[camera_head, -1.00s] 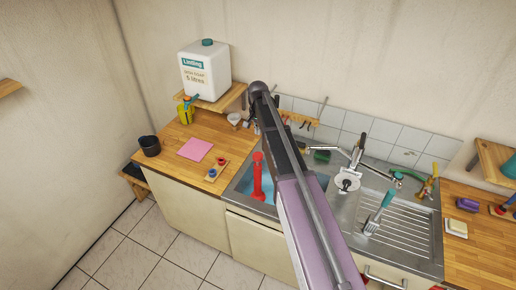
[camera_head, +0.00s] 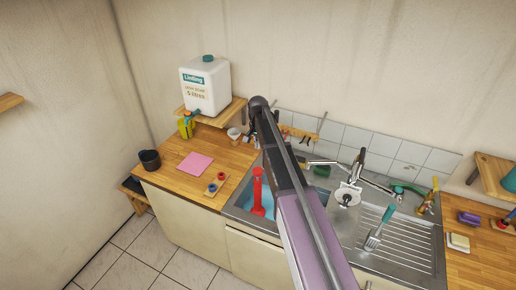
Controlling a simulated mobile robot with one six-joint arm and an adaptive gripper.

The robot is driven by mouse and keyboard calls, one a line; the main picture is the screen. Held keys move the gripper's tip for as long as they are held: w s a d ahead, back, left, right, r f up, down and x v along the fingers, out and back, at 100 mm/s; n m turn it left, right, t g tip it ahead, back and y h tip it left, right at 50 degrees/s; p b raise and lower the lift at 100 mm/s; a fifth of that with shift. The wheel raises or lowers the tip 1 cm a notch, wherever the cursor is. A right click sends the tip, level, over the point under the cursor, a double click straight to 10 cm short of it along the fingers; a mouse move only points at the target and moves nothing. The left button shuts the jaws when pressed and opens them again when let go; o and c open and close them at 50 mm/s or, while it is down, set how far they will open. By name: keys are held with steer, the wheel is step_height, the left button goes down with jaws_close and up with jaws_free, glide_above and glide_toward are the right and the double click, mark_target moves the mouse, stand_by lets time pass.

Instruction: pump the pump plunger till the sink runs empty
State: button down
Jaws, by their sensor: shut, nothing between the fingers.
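A red upright pump plunger (camera_head: 258,194) with a wider lower end stands in the left basin of the steel sink (camera_head: 405,250). Blue water (camera_head: 267,211) shows around its foot; how deep it is I cannot tell. My arm crosses the middle of the view from the bottom edge, just right of the plunger, and hides part of the basin. My gripper cannot be made out; the far end of the arm is hidden behind its own links. No contact between my arm and the plunger can be seen.
A tap (camera_head: 354,170) stands behind the sink. A white soap canister (camera_head: 205,86) sits on a wall shelf above a pink cloth (camera_head: 194,163), a dark cup (camera_head: 150,160) and a small wooden block (camera_head: 217,184).

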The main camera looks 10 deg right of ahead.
mark_target(258, 171)
steer(key=shift+f+b, duration=6.25)
steer(key=shift+f, duration=0.25)
steer(key=shift+f, duration=0.15)
step_height(258, 171, down, 4)
steer(key=b, duration=0.4)
steer(key=shift+s, duration=0.1)
steer(key=shift+r, duration=0.25)
steer(key=shift+r+p, duration=0.2)
steer(key=shift+p, duration=0.15)
step_height(258, 171, up, 13)
steer(key=p, duration=1.3)
steer(key=shift+r, duration=0.15)
